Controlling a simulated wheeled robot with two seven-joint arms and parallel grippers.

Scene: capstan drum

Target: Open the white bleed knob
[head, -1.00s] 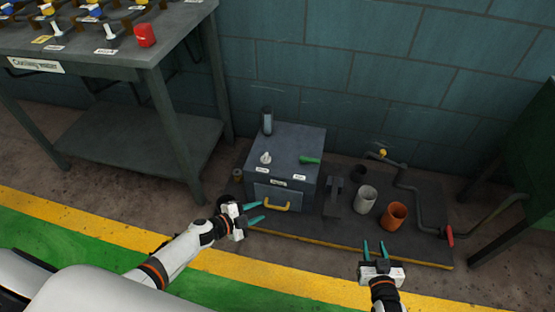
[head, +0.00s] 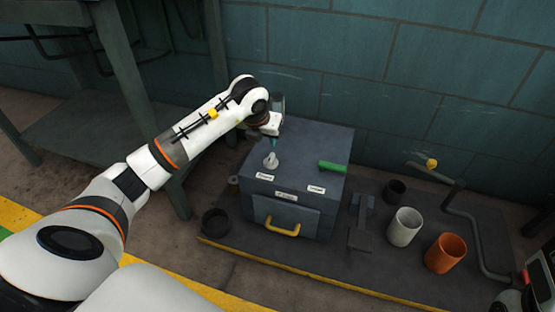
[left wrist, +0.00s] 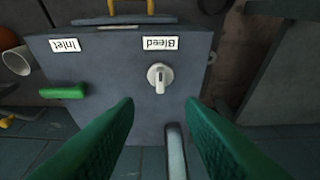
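The white bleed knob (head: 270,160) stands on top of the grey box (head: 330,150), behind its "Bleed" label. In the left wrist view the knob (left wrist: 160,76) is round with a raised grip bar pointing toward the bottom of the picture. My left gripper (head: 273,143) is over the box top, close behind the knob. In the left wrist view its two green fingers (left wrist: 160,112) are spread apart with nothing between them, and the knob lies beyond their tips. Part of my right gripper (head: 512,298) shows at the lower right edge; its fingers cannot be made out.
A green inlet handle (head: 332,167) lies on the box top, right of the knob. A clear upright tube (left wrist: 177,150) stands behind the knob. A grey cup (head: 404,227), an orange cup (head: 445,254) and a bent pipe (head: 465,225) stand to the right.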

